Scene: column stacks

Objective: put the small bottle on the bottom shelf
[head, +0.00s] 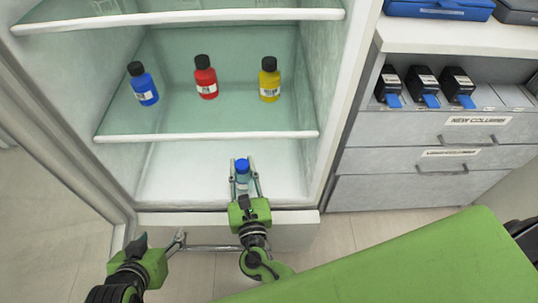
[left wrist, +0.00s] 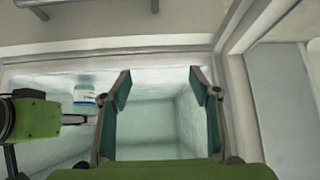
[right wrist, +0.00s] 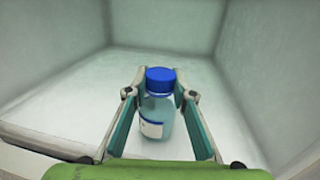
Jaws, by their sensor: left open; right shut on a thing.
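The small bottle (head: 242,172) has a blue cap and a clear body with a white label. It is upright between the fingers of my right gripper (head: 245,180), which is shut on it, over the bottom shelf (head: 185,175) of the cabinet. The right wrist view shows the bottle (right wrist: 157,112) near the shelf floor; I cannot tell whether its base touches. My left gripper (head: 178,240) is open and empty, in front of the cabinet at its lower edge. The left wrist view shows part of the bottle (left wrist: 84,96) beside my right gripper.
Blue (head: 144,86), red (head: 206,78) and yellow (head: 269,80) bottles stand on the shelf above, whose white front edge (head: 210,136) lies over the bottom space. The bottom shelf is otherwise clear. Grey drawers (head: 440,160) stand to the right.

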